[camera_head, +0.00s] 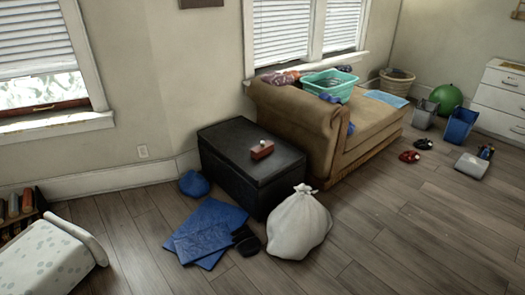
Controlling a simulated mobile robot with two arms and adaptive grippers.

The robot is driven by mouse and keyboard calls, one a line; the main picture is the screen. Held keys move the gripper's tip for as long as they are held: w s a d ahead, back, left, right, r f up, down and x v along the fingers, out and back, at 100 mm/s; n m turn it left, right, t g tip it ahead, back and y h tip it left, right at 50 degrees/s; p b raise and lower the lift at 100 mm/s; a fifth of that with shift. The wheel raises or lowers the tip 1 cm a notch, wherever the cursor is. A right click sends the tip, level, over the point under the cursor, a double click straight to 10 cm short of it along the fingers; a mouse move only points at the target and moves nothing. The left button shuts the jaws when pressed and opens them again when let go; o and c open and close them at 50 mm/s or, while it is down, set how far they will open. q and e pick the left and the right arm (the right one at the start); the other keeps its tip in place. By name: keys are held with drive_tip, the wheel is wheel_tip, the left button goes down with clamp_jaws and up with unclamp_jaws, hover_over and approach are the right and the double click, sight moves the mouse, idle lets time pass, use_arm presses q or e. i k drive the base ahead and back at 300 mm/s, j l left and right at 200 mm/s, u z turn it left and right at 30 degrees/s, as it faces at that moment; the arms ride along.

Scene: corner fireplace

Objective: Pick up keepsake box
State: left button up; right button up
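A small reddish-brown box (262,150), which looks like the keepsake box, sits on top of a black chest (228,141) near the middle of the head view. A small light spot shows on its upper side. Nothing covers it. The chest stands against the wall, beside the tan sofa. Neither of my grippers shows in the head view.
A white tied bag (299,224) stands on the floor in front of the chest. Blue cloths (207,231) and a dark item lie beside it. A tan sofa (300,124) holds a teal basket (329,84). The wooden floor (400,245) at the lower right is clear.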

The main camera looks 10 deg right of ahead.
sight(257, 153)
drive_tip(key=i+z, duration=0.1)
drive_tip(key=z, duration=0.6)
drive_tip(key=i+j+z, duration=1.05)
drive_tip(key=j, duration=0.35)
drive_tip(key=i, duration=0.05)
